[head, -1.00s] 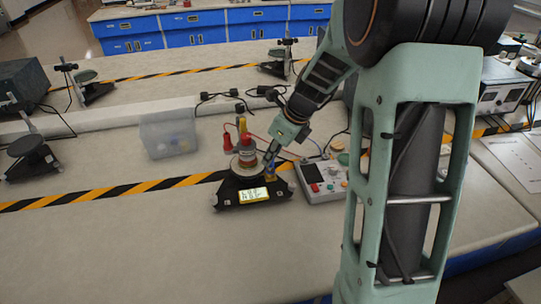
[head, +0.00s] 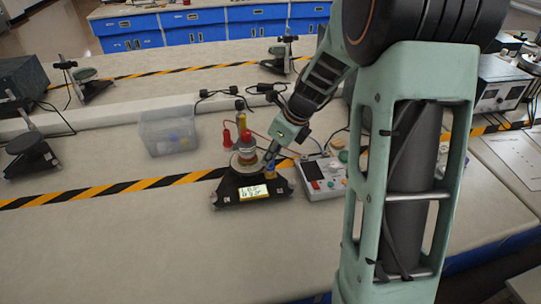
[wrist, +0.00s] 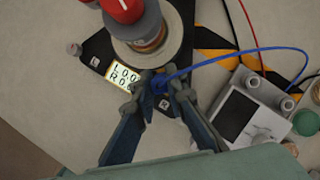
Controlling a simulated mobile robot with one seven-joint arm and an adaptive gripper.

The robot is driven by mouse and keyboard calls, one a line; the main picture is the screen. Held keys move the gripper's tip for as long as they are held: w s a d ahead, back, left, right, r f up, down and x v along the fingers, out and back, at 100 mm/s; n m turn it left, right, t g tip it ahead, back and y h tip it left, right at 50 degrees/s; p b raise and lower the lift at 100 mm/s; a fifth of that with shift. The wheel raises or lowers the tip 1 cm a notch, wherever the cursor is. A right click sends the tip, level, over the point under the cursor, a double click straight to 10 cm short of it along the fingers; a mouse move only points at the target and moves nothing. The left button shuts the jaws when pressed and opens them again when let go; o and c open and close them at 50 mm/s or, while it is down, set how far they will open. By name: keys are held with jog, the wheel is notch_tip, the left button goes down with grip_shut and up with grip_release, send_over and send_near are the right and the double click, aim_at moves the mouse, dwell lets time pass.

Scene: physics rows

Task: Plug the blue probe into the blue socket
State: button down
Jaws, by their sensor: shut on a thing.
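The blue probe (wrist: 160,84) is between my fingertips in the wrist view, with its blue cable (wrist: 230,54) running off to the right. My gripper (wrist: 158,96) is shut on it, beside the round coil stack on a black base. In the head view my gripper (head: 268,160) reaches down at the right side of this instrument (head: 228,188). The instrument has a lit display (head: 254,192) and red and yellow tops. The blue socket cannot be made out; the fingers and probe cover that area. I cannot tell whether the probe tip is seated.
A grey meter box (head: 322,180) with knobs stands just right of the instrument, with red and blue wires near it. A clear bin (head: 168,133) stands to the left. Striped tape (head: 120,188) crosses the bench. The front of the bench is clear.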

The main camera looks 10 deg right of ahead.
jog(key=shift+f, duration=0.25)
jog(key=c, duration=1.9)
grip_release()
jog(key=shift+o, duration=0.4)
jog(key=shift+o, duration=1)
jog(key=shift+r, duration=0.15)
notch_tip(320, 180, up, 7)
jog(key=p, duration=0.7)
jog(key=shift+r, duration=0.2)
jog(key=shift+f, duration=0.1)
